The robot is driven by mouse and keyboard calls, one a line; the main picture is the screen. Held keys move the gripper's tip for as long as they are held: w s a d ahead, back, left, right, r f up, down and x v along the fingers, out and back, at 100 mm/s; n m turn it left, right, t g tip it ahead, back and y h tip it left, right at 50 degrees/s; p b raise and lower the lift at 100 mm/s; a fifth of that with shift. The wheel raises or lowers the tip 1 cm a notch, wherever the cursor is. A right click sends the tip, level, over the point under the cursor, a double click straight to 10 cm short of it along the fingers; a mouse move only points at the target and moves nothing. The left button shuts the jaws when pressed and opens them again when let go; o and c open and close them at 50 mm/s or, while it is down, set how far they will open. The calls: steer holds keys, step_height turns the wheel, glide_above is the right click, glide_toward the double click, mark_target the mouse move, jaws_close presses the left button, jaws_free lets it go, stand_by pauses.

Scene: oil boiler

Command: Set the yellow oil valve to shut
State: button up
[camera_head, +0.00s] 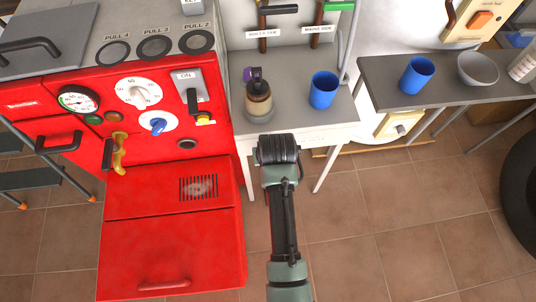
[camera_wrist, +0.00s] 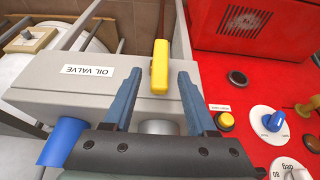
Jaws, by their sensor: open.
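The yellow oil valve handle (camera_wrist: 159,66) shows in the wrist view as a short bar on the edge of the light grey cabinet, beside the label OIL VALVE (camera_wrist: 88,71). My gripper (camera_wrist: 157,80) is open, with one blue-grey finger to the left of the handle and one to the right. Gaps show on both sides, and I see no contact. How deep the handle sits between the fingers is hard to tell. In the head view my wrist is at the cabinet's front edge, and I cannot make out the handle or the fingers there.
The red boiler (camera_head: 170,245) stands to the left, with knobs and a yellow-brown lever (camera_head: 118,160). A bottle (camera_head: 258,100) and a blue cup (camera_head: 323,90) stand on the cabinet top (camera_head: 300,118). A side table (camera_head: 440,105) is at right. The tiled floor in front is clear.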

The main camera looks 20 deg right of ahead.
steer(key=shift+b+x, duration=0.65)
steer(key=shift+x, duration=2.15)
jaws_close()
